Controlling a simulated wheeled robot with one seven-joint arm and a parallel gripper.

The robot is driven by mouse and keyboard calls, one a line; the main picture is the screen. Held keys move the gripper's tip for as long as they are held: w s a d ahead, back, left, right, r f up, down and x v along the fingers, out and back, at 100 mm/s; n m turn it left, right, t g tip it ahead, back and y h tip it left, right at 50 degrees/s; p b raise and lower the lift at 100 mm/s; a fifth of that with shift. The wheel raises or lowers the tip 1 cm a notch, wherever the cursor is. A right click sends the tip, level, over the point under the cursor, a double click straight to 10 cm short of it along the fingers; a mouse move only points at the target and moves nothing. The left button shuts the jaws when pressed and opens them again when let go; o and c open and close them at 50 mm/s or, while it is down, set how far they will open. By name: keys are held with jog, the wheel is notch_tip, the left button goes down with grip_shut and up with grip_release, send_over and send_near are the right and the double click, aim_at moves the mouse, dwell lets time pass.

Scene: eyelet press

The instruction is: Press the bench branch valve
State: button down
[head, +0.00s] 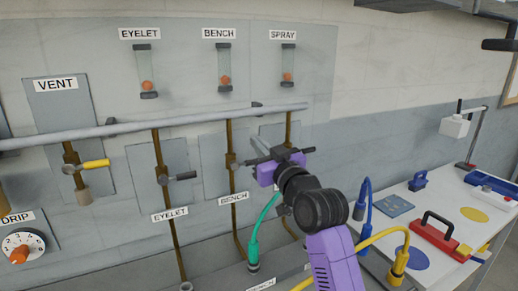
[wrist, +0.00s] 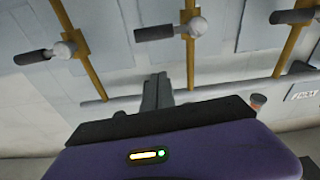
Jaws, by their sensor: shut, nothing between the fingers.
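The bench branch valve (head: 233,165) sits on the brown vertical pipe above the lower BENCH label (head: 233,197). Its dark handle points right, crosswise to the pipe, and is partly hidden near my gripper in the head view. In the wrist view, which appears upside down, the middle valve (wrist: 194,27) has its dark handle (wrist: 154,33) level and pointing left. My gripper (head: 256,143) is shut and empty, just above and right of the bench valve. Its fingertips (wrist: 158,80) show below that handle in the wrist picture, apart from it there; depth to the wall is unclear.
The eyelet valve (head: 163,179) is to the left, and the yellow-handled vent valve (head: 70,168) farther left. A grey header pipe (head: 190,121) crosses above. The spray valve (wrist: 65,49) is beside the bench valve. A white worktable (head: 440,205) stands right.

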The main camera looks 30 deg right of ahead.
jog(key=s+f+b, duration=0.1)
jog(key=s, duration=0.7)
jog(key=shift+f, duration=0.35)
jog(key=shift+s, duration=0.1)
notch_tip(320, 180, up, 3)
jog(key=s+d+m+t+h, duration=0.1)
jog(key=s+t+h, duration=0.1)
jog(key=s+a+f+m+h, duration=0.1)
jog(key=s+a+f, duration=0.1)
jog(key=s+f, duration=0.7)
jog(key=s+a+f+m, duration=0.1)
jog(key=s+a+f, duration=0.1)
jog(key=s+f, duration=0.7)
jog(key=s+a+f+g+y, duration=0.1)
jog(key=s+f, duration=0.3)
jog(key=s, duration=0.4)
jog(key=s+a+f+n+g, duration=0.1)
jog(key=s+a+f+g, duration=0.1)
jog(key=s, duration=0.7)
jog(key=s+a+f+g+y, duration=0.1)
jog(key=s+a+f+g, duration=0.1)
jog(key=s+f, duration=0.5)
jog(key=shift+s+n+g+y, duration=0.3)
jog(key=shift+s+n+g, duration=0.1)
jog(key=shift+s+g, duration=0.5)
